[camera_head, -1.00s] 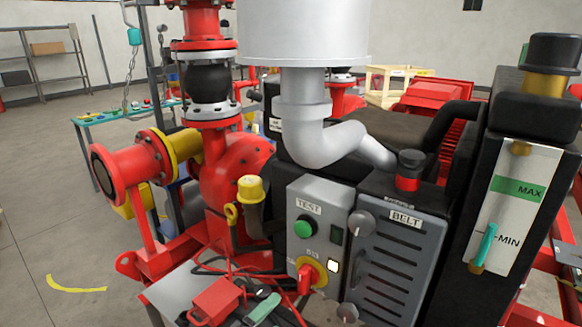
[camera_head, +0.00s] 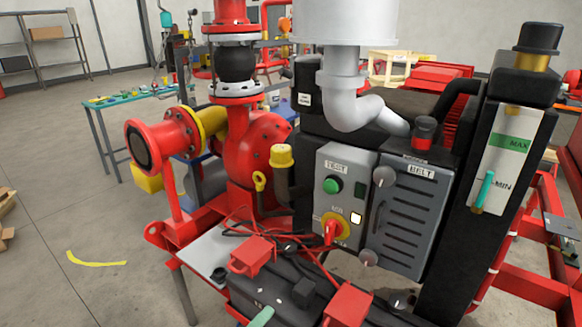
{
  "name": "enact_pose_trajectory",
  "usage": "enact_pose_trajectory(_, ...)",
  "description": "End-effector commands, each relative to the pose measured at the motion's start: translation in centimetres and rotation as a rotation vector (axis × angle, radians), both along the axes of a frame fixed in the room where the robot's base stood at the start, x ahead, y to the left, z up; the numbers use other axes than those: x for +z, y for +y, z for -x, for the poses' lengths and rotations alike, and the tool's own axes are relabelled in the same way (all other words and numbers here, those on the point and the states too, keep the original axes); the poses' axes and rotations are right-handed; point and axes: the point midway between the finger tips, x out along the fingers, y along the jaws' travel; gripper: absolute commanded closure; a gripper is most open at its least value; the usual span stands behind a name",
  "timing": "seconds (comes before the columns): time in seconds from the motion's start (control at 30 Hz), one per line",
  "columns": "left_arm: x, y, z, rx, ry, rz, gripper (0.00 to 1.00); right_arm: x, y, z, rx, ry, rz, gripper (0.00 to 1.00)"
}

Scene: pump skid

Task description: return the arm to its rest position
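Neither of my grippers nor my arms shows in the head view. The pump skid fills the middle of the view. Its grey control box (camera_head: 343,200) has a green TEST button (camera_head: 332,186) and a red rotary switch on a yellow plate (camera_head: 333,229). A grey slotted BELT cover (camera_head: 408,225) is beside it. A black battery (camera_head: 275,292) with red clamps (camera_head: 250,256) and cables is in front, at the bottom.
A red flanged pipe (camera_head: 158,146) juts out at the left. The level gauge (camera_head: 500,160) marked MAX and MIN stands at the right. A green-topped table (camera_head: 128,97) is behind at left. The floor at left is open, with a yellow strip (camera_head: 95,260).

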Motion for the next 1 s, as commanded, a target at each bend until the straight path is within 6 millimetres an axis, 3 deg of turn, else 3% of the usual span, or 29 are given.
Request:
enact_pose_trajectory(0.17, -4.8, 2.4, 4.2, 0.023, 0.006, -0.24, 0.13, 0.8, -0.3, -0.9, 0.005, -0.022, 0.006, 1.0)
enact_pose_trajectory(0.27, -8.0, 4.2, 7.6, 0.018, 0.014, -0.426, 0.13, 1.2, -0.4, -1.2, 0.006, -0.031, 0.008, 1.0)
enact_pose_trajectory(0.4, -12.3, 7.2, 13.6, -0.03, 0.032, -0.722, 0.13, 1.7, -0.4, -1.5, 0.006, -0.043, 0.009, 1.0)
enact_pose_trajectory(0.6, -16.3, 11.2, 22.1, -0.165, 0.062, -1.09, 0.13, 2.3, -0.4, -1.8, 0.006, -0.054, 0.008, 1.0)
enact_pose_trajectory(0.7, -17.3, 12.4, 25.0, -0.229, 0.069, -1.208, 0.13, 2.5, -0.3, -1.9, 0.004, -0.058, 0.008, 1.0)
enact_pose_trajectory(0.83, -17.9, 13.3, 27.0, -0.278, 0.072, -1.289, 0.13, 2.5, -0.2, -1.9, 0.001, -0.058, 0.005, 1.0)
enact_pose_trajectory(1.0, -18.0, 13.5, 27.4, -0.289, 0.072, -1.307, 0.13, 2.5, -0.1, -1.9, -0.002, -0.056, 0.003, 1.0)
